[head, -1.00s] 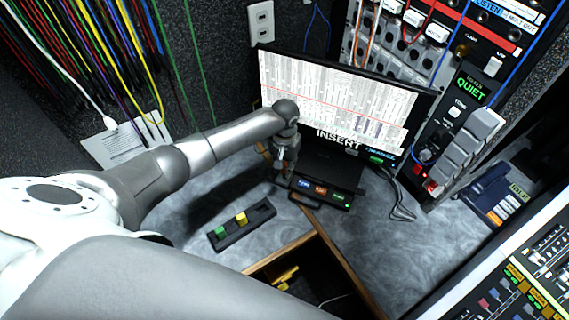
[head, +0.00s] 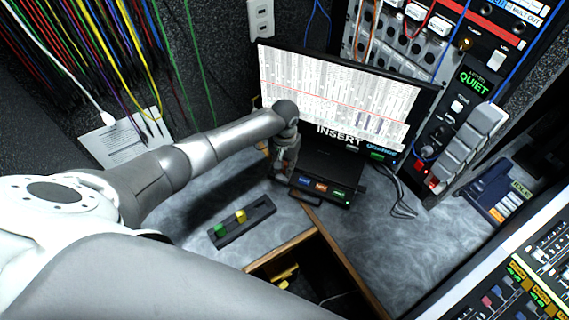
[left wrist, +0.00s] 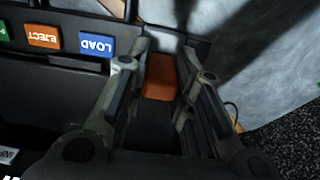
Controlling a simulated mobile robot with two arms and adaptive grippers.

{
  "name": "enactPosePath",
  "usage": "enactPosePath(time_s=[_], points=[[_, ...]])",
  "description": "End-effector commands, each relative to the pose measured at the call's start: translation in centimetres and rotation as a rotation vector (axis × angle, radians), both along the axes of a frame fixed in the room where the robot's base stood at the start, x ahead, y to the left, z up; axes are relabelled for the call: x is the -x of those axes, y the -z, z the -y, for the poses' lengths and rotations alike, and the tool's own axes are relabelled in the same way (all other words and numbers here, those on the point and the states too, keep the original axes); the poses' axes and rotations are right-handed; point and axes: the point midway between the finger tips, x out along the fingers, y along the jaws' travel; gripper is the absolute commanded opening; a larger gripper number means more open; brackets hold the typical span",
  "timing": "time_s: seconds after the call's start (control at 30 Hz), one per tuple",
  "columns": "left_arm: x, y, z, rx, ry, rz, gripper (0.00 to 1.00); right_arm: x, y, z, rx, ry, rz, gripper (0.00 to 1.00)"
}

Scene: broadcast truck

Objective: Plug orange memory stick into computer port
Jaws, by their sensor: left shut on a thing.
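The orange memory stick (left wrist: 160,78) is between the fingers of my left gripper (left wrist: 168,62), which is shut on it. In the head view, my left gripper (head: 283,172) is at the left front corner of the black computer (head: 330,170). In the left wrist view, the computer's front panel (left wrist: 60,72) lies left of the fingers, with the orange EJECT and blue LOAD buttons upside down. The port is not distinguishable, and I cannot tell whether the stick touches it. My right gripper is not in view.
A monitor (head: 335,95) reading INSERT ORANGE stands behind the computer. A black holder (head: 243,222) with green and yellow sticks lies in front on the grey desk. A wood-edged open compartment (head: 328,250) lies nearer. Cables (head: 404,200) lie right of the computer.

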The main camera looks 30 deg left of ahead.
Motion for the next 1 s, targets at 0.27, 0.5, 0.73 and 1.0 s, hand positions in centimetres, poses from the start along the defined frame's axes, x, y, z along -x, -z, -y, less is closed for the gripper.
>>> enactPosePath(time_s=[0.27,0.5,0.73,1.0], points=[[0.0,0.8,0.0,0.0,0.0,0.0,0.1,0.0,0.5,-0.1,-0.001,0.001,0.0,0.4],[0.0,0.8,0.0,0.0,0.0,0.0,0.46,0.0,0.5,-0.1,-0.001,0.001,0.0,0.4],[0.0,0.8,0.0,0.0,0.0,0.0,0.48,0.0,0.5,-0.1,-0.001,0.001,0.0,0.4],[-0.1,-0.6,0.0,0.002,0.0,0.003,0.48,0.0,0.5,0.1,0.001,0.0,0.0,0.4]])
